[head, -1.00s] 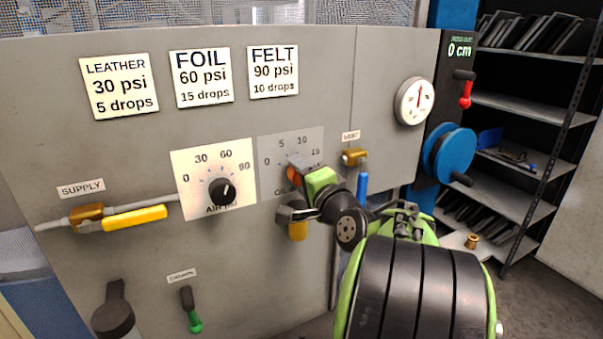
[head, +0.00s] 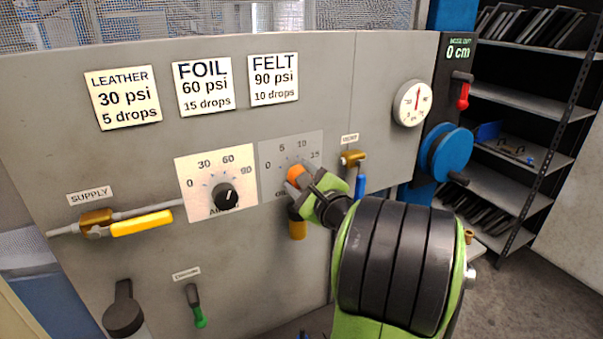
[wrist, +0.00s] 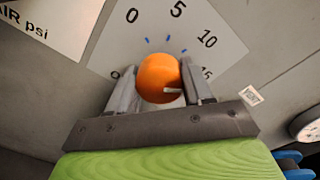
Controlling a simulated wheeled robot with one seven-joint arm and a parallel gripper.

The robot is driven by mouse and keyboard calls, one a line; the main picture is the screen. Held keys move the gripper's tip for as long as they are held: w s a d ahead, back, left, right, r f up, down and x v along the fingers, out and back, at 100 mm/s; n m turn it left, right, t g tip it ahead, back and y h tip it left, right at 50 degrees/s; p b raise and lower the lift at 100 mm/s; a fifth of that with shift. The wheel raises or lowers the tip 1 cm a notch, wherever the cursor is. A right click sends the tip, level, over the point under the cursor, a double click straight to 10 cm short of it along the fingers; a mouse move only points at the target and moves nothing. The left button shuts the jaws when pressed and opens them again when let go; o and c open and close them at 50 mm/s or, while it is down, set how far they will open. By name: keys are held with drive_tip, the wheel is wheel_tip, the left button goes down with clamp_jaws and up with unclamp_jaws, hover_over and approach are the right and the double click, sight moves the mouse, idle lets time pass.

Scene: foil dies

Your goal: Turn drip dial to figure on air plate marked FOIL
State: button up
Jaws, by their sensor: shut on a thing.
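The FOIL plate (head: 204,87) reads 60 psi and 15 drops in the head view. The drip dial is an orange knob (wrist: 158,77) below a scale plate (wrist: 150,28) with the figures 0, 5, 10 and 15. My gripper (wrist: 160,88) is shut on the knob, one finger on each side. The knob's white mark points right in the wrist view, toward the side of the 15; the right finger partly covers that side. In the head view my gripper (head: 299,182) covers the lower part of the scale plate.
The black air dial (head: 225,196) sits just left of the drip dial. A yellow supply handle (head: 141,223), a green-tipped lever (head: 199,317) and a blue-handled brass valve (head: 352,158) are on the panel. A blue wheel (head: 446,152) is at right.

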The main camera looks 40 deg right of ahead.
drive_tip(key=shift+m+p, duration=0.5)
drive_tip(key=shift+m, duration=0.7)
drive_tip(key=o, duration=1)
drive_tip(key=shift+o, duration=0.2)
drive_tip(key=b+v, duration=0.5)
drive_tip(key=v, duration=1)
drive_tip(key=shift+s, duration=0.4)
